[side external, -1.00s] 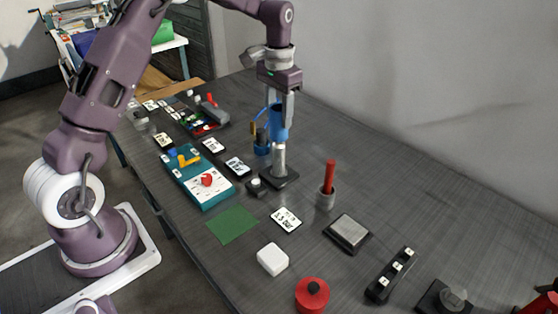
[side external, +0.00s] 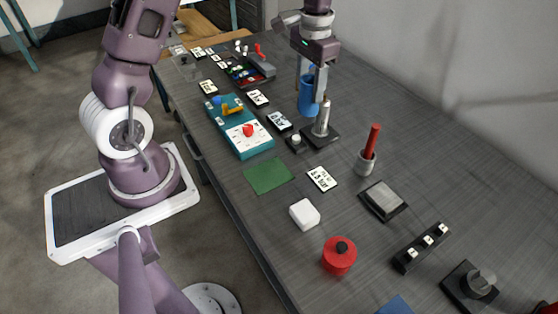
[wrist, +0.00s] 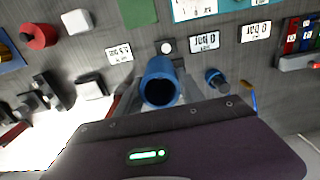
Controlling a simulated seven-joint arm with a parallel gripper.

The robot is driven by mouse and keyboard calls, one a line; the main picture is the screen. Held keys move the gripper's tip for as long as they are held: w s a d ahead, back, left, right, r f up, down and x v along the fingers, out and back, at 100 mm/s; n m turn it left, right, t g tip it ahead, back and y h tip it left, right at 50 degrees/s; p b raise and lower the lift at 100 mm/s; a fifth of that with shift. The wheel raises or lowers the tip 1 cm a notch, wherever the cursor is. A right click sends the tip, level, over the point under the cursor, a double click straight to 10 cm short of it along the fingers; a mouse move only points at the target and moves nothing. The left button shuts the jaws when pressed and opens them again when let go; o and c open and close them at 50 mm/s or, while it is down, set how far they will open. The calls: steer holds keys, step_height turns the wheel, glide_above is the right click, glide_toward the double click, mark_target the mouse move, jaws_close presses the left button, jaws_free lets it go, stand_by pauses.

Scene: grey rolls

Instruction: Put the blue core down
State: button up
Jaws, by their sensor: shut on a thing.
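The blue core (side external: 307,98) is a hollow blue tube, held upright between the fingers of my gripper (side external: 311,78). In the wrist view the core (wrist: 160,82) shows its dark open end, in the middle just beyond the gripper body. A light grey post (side external: 322,118) stands on a dark square base (side external: 321,138). In the side view the core appears just left of and behind this post, with its lower end overlapping the picture area beside it. I cannot tell how far its lower end is above the table.
Near the post are a small black block with a white knob (side external: 296,143), white cards (side external: 321,179), a teal board (side external: 240,132) and a grey holder with a red stick (side external: 367,160). A blue cup (wrist: 215,77) stands close to the core.

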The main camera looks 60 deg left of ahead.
steer(key=s+d+f, duration=0.3)
steer(key=s, duration=0.7)
steer(key=f, duration=1)
steer(key=shift+s+f, duration=0.15)
steer(key=shift+s, duration=0.15)
steer(key=o, duration=1.1)
steer(key=shift+f, duration=0.1)
steer(key=shift+c, duration=0.2)
